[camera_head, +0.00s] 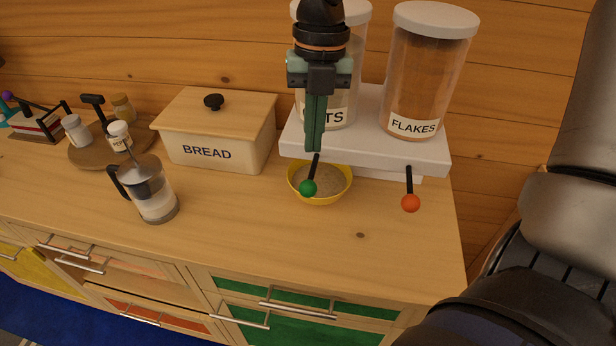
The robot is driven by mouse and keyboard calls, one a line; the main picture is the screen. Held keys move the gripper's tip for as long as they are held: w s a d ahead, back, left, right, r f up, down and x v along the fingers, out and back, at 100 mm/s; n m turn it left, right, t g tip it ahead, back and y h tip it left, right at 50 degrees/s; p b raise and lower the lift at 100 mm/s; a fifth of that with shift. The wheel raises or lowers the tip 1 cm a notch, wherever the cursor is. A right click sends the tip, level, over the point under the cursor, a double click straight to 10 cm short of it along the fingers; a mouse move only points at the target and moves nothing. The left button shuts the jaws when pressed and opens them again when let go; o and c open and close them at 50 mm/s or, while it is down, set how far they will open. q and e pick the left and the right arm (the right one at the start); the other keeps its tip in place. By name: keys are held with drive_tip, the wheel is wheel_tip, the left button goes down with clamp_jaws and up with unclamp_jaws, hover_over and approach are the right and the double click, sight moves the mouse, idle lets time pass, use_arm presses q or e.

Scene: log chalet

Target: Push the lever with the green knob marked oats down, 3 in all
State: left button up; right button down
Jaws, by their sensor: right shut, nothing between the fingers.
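The green knob (308,188) sits at the end of a short black lever that slopes down from the front of the white dispenser base (377,156). The oats jar (341,84) stands on the base, its label partly hidden behind my right gripper. My right gripper (314,148) is shut and empty, pointing down, with its fingertips just above the lever in the picture. I cannot tell whether it touches the lever. A yellow bowl (322,199) with pale contents stands under the green knob. My left gripper is not in view.
An orange knob (410,203) on a second lever hangs below the flakes jar (429,70). A bread box (217,132), a glass press (154,192) and a round board (90,154) with jars stand to the left. The counter front is clear.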

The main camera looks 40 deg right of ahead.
sight(310, 180)
drive_tip(key=m, duration=0.2)
drive_tip(key=shift+s+a+r+m, duration=0.1)
drive_tip(key=shift+a+r+m, duration=0.05)
drive_tip(key=shift+m, duration=0.15)
drive_tip(key=m+p, duration=0.1)
drive_tip(key=m, duration=0.2)
drive_tip(key=shift+m, duration=0.3)
drive_tip(key=shift+s+a+f+b, duration=0.15)
drive_tip(key=shift+f+b, duration=0.85)
drive_tip(key=shift+f, duration=0.75)
drive_tip(key=shift+w+a+f+b, duration=0.15)
drive_tip(key=shift+f+b, duration=0.85)
drive_tip(key=shift+f, duration=0.7)
drive_tip(key=shift+s, duration=0.1)
drive_tip(key=shift+f, duration=0.1)
